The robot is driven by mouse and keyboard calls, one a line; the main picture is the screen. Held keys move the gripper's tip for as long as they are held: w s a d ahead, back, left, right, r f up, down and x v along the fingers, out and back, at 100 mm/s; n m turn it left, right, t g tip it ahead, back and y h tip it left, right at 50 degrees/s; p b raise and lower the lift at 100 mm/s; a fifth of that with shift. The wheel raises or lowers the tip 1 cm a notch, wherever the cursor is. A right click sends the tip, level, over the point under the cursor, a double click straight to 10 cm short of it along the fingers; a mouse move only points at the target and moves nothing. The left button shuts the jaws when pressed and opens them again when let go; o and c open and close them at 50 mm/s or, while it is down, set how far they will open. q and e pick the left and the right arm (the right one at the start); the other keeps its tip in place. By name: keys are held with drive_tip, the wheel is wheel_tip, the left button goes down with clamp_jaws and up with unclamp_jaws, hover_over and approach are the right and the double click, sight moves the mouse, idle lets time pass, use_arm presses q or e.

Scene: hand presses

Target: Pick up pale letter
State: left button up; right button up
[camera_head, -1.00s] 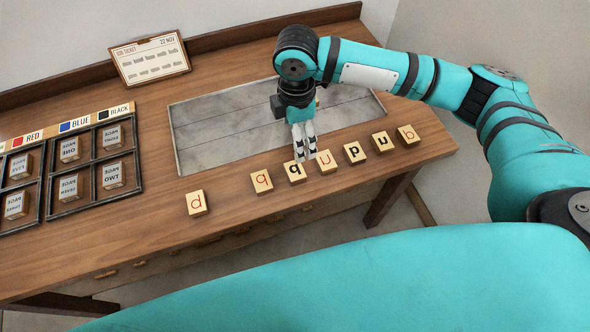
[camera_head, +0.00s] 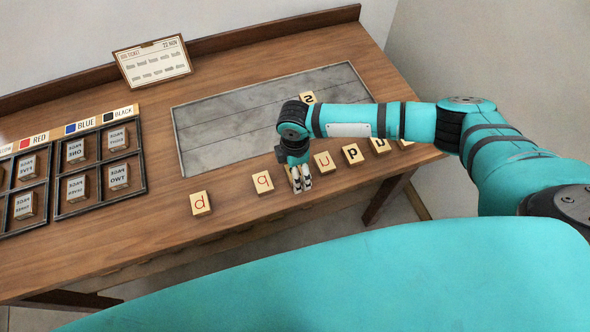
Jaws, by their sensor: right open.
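Pale letter tiles lie in a row along the front of the wooden table. From the left they are a red d tile (camera_head: 200,204), a red q-like tile (camera_head: 262,182), a tile mostly hidden behind my right gripper, a red u tile (camera_head: 325,162), a black p tile (camera_head: 353,154), and two more partly covered by my right arm. My right gripper (camera_head: 302,186) is open, pointing down at the partly hidden tile; I cannot tell if it touches. Another pale tile with a dark s-like letter (camera_head: 308,97) lies on the grey tray (camera_head: 215,130). My left gripper is out of view.
Dark sorting trays (camera_head: 142,165) with lettered blocks stand at the left, under red, blue and black labels. A ticket card (camera_head: 153,62) leans at the back. The grey tray is otherwise largely clear where visible. The table's front edge lies close to the row.

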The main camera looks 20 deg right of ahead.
drive_tip(key=shift+f, duration=0.25)
drive_tip(key=c, duration=1.2)
drive_tip(key=shift+r, duration=0.1)
